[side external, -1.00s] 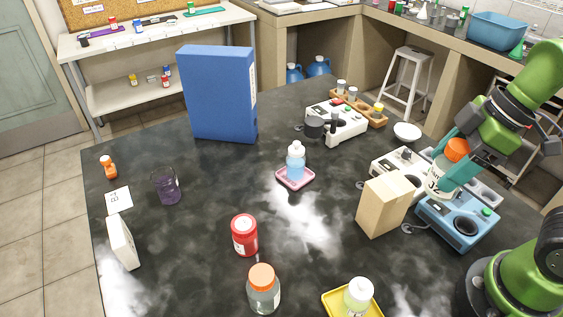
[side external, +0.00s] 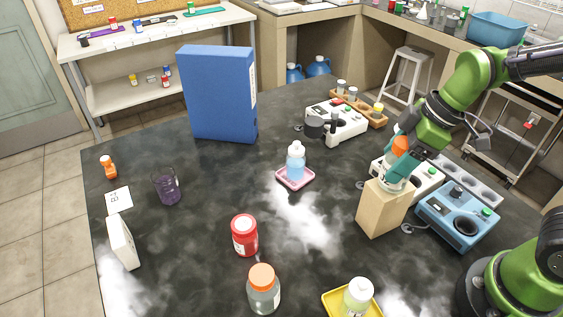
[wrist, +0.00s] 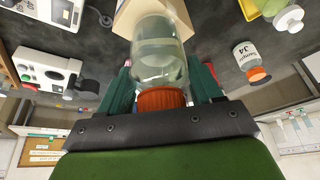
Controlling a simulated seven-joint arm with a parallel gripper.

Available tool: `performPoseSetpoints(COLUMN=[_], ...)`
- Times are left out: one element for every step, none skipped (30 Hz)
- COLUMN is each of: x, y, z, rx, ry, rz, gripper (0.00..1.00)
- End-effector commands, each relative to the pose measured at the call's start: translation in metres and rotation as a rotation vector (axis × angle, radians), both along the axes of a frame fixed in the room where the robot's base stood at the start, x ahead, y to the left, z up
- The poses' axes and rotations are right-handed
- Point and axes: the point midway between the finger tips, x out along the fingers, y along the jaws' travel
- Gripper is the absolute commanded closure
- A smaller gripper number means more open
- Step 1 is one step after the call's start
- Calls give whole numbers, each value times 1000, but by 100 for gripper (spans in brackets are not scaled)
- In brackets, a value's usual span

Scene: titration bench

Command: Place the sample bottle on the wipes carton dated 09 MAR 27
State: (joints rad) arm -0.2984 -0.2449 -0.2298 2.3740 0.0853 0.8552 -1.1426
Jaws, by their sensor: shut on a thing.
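My gripper (side external: 398,160) is shut on a clear bottle with an orange cap (side external: 401,144). The bottle's glass body also shows in the wrist view (wrist: 160,50). The bottle is right over the top of a plain tan carton (side external: 378,212), whose top edge also shows in the wrist view (wrist: 150,10). I cannot tell whether the bottle's base touches the carton. No date is readable on this carton. A thin white box (side external: 122,243) stands at the left of the table, with no readable date.
Another orange-capped bottle (side external: 263,290) stands at the front; its label reads "Sample 34" in the wrist view (wrist: 247,57). A blue instrument (side external: 458,215) is right of the carton. A red jar (side external: 244,236) and a bottle on a pink tray (side external: 294,184) stand left.

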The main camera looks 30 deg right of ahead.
Motion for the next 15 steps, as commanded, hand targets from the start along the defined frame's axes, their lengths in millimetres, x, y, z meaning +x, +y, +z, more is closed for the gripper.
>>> performPoseSetpoints(x=[0,0,0,0,0,0,0,0,0,0,0,0,0,0,0], y=[0,0,0,0,0,0,0,0,0,0,0,0,0,0,0], z=[1,1,1,0,-1,-2,-3,-4,-3,-3,-3,-3,-3,-3,-3], rx=[0,0,0,0,0,0,0,0,0,0,0,0,0,0,0], ry=[-1,-1,-1,-1,-1,-1,-1,-1,-1,-1,-1,-1,-1,-1,-1], rz=[0,0,0,0,0,0,0,0,0,0,0,0,0,0,0], gripper=[73,73,73,73,73,73,73,73,29,25,20,14,10,10,10])
